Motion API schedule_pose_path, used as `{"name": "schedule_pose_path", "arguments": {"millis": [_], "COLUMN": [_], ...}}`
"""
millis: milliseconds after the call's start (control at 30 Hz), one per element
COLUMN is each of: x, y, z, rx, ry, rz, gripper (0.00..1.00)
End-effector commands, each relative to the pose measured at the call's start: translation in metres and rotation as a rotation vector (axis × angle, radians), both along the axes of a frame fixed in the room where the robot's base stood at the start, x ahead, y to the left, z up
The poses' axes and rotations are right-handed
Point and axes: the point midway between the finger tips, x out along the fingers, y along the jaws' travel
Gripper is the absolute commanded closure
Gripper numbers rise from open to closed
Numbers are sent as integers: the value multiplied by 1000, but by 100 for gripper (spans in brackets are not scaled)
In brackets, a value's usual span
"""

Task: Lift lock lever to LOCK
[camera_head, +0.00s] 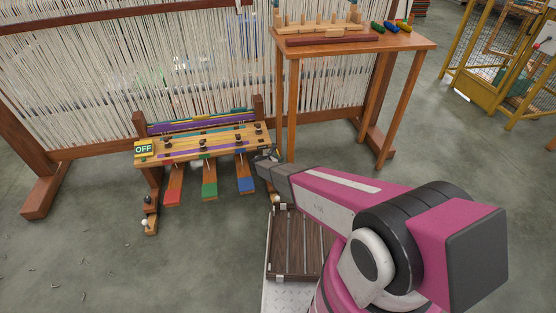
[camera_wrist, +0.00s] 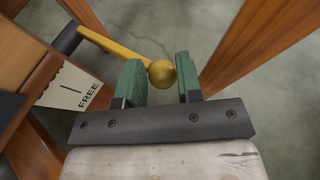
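The lock lever (camera_wrist: 118,46) is a yellow rod with a gold ball knob (camera_wrist: 162,73) at its end. It comes out of a dark pivot on the wooden frame at the left of the wrist view. My gripper (camera_wrist: 160,80) is open, with a green-padded finger on each side of the knob. In the head view my gripper (camera_head: 268,163) is at the small loom's right end, where the lever is hard to see.
The small loom (camera_head: 205,143) has an OFF sign (camera_head: 144,149) and red, green and blue pedals (camera_head: 209,186). A wooden table (camera_head: 350,45) with spools stands behind my gripper, its leg (camera_head: 291,110) close by. A slatted crate (camera_head: 290,240) lies below my arm. Open floor is at left.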

Motion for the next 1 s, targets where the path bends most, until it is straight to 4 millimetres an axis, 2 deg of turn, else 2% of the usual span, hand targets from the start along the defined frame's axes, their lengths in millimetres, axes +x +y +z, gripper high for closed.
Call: {"name": "schedule_pose_path", "arguments": {"millis": [33, 67, 167, 400, 600, 633, 700, 1000], "x": [0, 0, 0, 6, 7, 7, 7, 5], "y": [0, 0, 0, 2, 3, 3, 3, 3], "z": [0, 0, 1, 20, 20, 20, 20, 20], "rx": [0, 0, 0, -1, -1, -1, -1, -1], "ry": [0, 0, 0, -2, -3, -3, -3, -1], "rz": [0, 0, 0, 0, 2, 2, 2, 0], "gripper": [91, 100, 100, 100, 100, 64, 42, 42]}}
